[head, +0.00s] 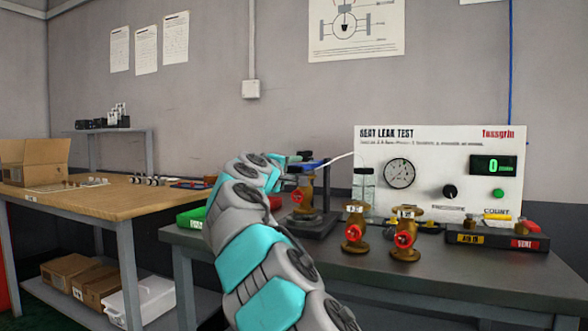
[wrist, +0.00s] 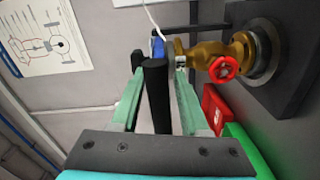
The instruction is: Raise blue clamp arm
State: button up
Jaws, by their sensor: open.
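The blue clamp arm (head: 308,164) lies across the top of a brass valve (head: 303,188) on the dark test fixture in the head view. In the wrist view the blue part (wrist: 157,48) shows only as a small piece near the fingertips. A black bar (wrist: 155,95) stands between the green fingers of my gripper (wrist: 158,65), with gaps visible on both sides. My gripper is open around it and holds nothing. In the head view my gripper (head: 290,159) is at the left end of the clamp, partly hidden by my arm. The brass valve (wrist: 215,55) with its red handwheel is right of the fingers.
Two brass valves (head: 355,230) (head: 405,235) with red handwheels stand at the bench front. The seat leak test panel (head: 440,150), with gauge and display reading 0, stands behind. A green bin (wrist: 240,150) and red bin (wrist: 214,108) lie close beside my gripper.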

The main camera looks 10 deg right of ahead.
jog(key=shift+c, duration=0.4)
grip_shut()
dwell(1.1)
